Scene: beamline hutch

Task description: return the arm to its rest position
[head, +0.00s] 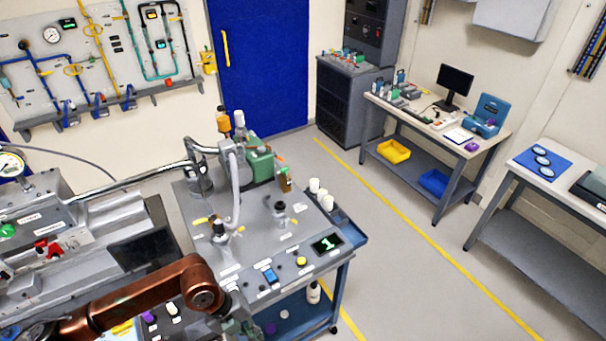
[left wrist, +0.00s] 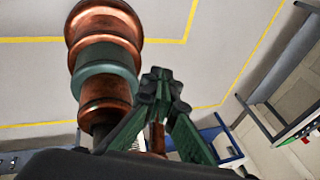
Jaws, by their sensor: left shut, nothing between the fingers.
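My left arm (head: 130,300) is copper-coloured and comes in from the lower left of the head view, over the front of the bench equipment. My left gripper (head: 243,328) is at the bottom edge of that view, partly cut off, beside the front of the grey cart. In the left wrist view the green fingers of the left gripper (left wrist: 160,82) meet at their dark tips, shut with nothing between them. A copper link of my own arm stands beside them there. My right gripper is in neither view.
The grey instrument cart (head: 290,240) with valves, bottles and a display stands close to my left arm. Grey bench equipment (head: 75,230) lies at the left. A workbench (head: 455,130) and a table (head: 535,185) stand at the right. Open floor (head: 400,270) lies between.

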